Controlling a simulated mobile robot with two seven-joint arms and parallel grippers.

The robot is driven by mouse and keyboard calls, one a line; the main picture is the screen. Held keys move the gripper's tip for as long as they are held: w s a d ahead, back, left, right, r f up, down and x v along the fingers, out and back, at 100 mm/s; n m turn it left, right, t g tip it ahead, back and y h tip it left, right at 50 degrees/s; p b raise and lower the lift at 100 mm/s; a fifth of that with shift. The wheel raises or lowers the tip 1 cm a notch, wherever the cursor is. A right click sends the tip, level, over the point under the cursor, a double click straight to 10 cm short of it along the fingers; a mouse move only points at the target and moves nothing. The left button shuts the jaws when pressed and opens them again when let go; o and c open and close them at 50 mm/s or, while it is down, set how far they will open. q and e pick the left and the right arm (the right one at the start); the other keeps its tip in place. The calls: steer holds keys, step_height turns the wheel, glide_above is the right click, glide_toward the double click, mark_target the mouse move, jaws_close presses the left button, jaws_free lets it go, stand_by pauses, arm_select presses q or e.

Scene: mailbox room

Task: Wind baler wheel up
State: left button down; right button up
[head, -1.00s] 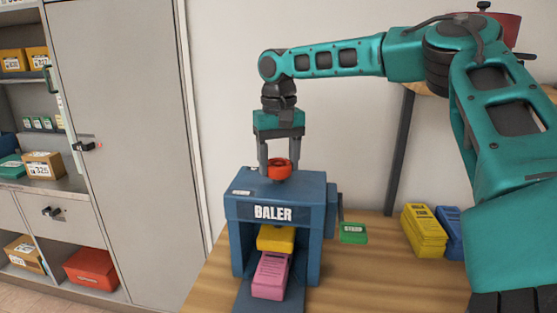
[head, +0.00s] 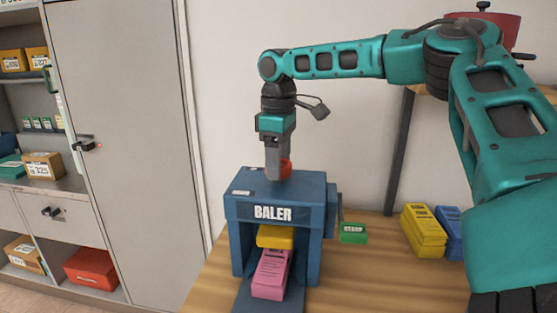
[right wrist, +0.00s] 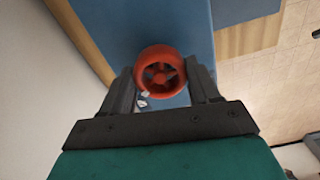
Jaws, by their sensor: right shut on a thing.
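The blue baler (head: 310,192) stands on the wooden table, with its name on the front. Its red wheel (head: 285,168) is on top, partly hidden behind my right gripper (head: 278,172). The wheel also shows in the right wrist view (right wrist: 161,73), round with spokes, between the two fingers. My right gripper comes down from above and is shut on the wheel. A yellow press plate (head: 276,236) shows inside the baler opening, above a pink bundle (head: 271,275) that lies on the baler's floor. My left gripper is not in view.
A green block (head: 353,233) is by the baler's right side. Yellow bundles (head: 424,231) and blue bundles (head: 449,230) lie further right on the table (head: 372,280). A grey cabinet (head: 125,150) and shelves with boxes stand at left.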

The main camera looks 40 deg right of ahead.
steer(key=shift+n, duration=1.7)
steer(key=o, duration=1.1)
steer(key=shift+c, duration=0.2)
step_height(320, 180, up, 13)
steer(key=shift+f, duration=0.1)
